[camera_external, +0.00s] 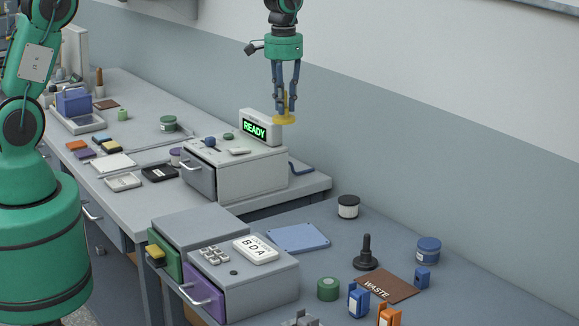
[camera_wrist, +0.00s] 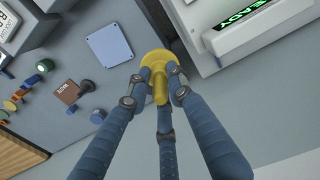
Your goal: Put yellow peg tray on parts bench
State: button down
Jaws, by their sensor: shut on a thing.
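The yellow peg tray (camera_external: 284,120) is a small yellow disc with an upright peg. My gripper (camera_external: 285,103) points down and is shut on its peg, holding it in the air near the READY display in the external view. In the wrist view the yellow peg tray (camera_wrist: 152,60) sits between the fingertips of my gripper (camera_wrist: 155,92), with grey surface below. Two grey benches show: a long bench (camera_external: 140,120) at left and back, and a front bench (camera_external: 335,270) at right. No label shows which is the parts bench.
The READY display (camera_external: 260,126) stands on a grey drawer box (camera_external: 250,175) below my gripper. The front bench holds a light blue plate (camera_external: 298,238), a brown WASTE mat (camera_external: 388,287), a black knobbed post (camera_external: 366,255) and several jars. Bare surface lies around the plate.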

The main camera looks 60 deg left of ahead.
jog(key=s+a+n, duration=0.2)
jog(key=s+a, duration=0.1)
jog(key=a, duration=1.4)
jog(key=s+a+n, duration=0.2)
jog(key=s+a, duration=0.2)
jog(key=a, duration=1.3)
jog(key=f, duration=0.5)
jog(key=shift+w+d+p, duration=0.15)
jog(key=shift+d+p, duration=0.1)
jog(key=shift+p, duration=0.1)
notch_tip(320, 180, down, 14)
jog(key=shift+f, duration=0.15)
jog(key=shift+f, duration=1.9)
jog(key=shift+f, duration=0.15)
